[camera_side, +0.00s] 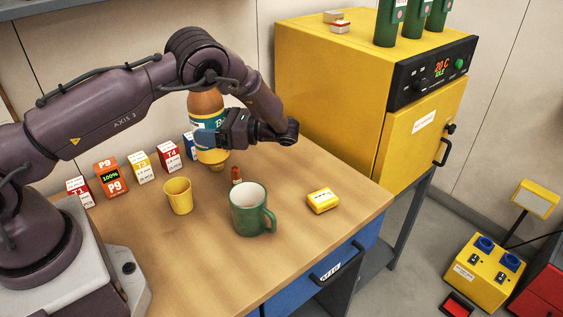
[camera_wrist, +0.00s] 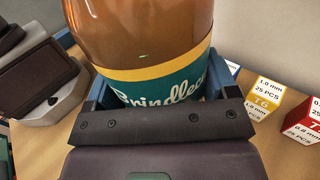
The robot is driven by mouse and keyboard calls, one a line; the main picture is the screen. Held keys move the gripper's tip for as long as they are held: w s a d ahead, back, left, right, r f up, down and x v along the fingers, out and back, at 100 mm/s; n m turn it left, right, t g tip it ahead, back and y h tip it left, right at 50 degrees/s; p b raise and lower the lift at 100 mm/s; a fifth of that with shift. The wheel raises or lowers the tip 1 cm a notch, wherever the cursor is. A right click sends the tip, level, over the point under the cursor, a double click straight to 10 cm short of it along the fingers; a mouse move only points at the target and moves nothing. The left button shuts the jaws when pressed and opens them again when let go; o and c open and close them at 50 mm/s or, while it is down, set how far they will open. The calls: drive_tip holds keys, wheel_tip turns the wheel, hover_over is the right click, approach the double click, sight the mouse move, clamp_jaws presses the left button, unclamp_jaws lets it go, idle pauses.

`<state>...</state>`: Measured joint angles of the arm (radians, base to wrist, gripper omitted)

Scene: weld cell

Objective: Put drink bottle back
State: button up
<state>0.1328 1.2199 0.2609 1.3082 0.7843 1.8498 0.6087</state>
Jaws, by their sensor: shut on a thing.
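The drink bottle (camera_side: 206,103) is brown-orange with a teal, yellow and white label. It is roughly upright at the back of the wooden table in the side view. My gripper (camera_side: 210,137) is shut around the bottle at its label, with blue fingers on its sides. In the wrist view the bottle (camera_wrist: 150,35) fills the upper middle between the fingers, its label partly covered by my gripper (camera_wrist: 155,92). Its upper end is hidden behind my arm in the side view. I cannot tell whether its lower end touches the table.
A green mug (camera_side: 248,213), yellow cup (camera_side: 178,197), small brown-red item (camera_side: 236,175) and yellow box (camera_side: 323,201) stand on the table (camera_side: 200,265). Several small labelled boxes (camera_side: 140,168) line the back left. A yellow oven (camera_side: 335,95) with green bottles (camera_side: 389,22) on top stands right.

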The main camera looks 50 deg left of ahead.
sight(221, 100)
drive_tip(key=w+d+r+m+t+y, duration=0.1)
drive_tip(key=r+m+t, duration=0.1)
drive_tip(key=t, duration=0.1)
drive_tip(key=d+r+m+t+y, duration=0.1)
drive_tip(key=r+m+t+y, duration=0.1)
drive_tip(key=t, duration=0.1)
drive_tip(key=w+d+r+m+t+y, duration=0.1)
drive_tip(key=r+m+t, duration=0.1)
drive_tip(key=t, duration=0.1)
drive_tip(key=shift+w+r+m+y, duration=0.3)
drive_tip(key=shift+w+d+f+m+t+h, duration=0.2)
drive_tip(key=shift+w+f+m+t+h, duration=0.35)
drive_tip(key=shift+w+f+m+t, duration=1.5)
drive_tip(key=shift+w+d+f+m+t+h, duration=0.15)
drive_tip(key=shift+w+f+m+t+h, duration=0.7)
drive_tip(key=shift+w+f+t, duration=2.2)
drive_tip(key=shift+w+d+f+m+t+h, duration=0.2)
drive_tip(key=shift+w+f+m+t+h, duration=0.1)
drive_tip(key=shift+w+f+m+t, duration=2.2)
drive_tip(key=shift+w+r+n+g, duration=0.2)
drive_tip(key=shift+w+n+g, duration=0.2)
drive_tip(key=shift+n+g, duration=0.25)
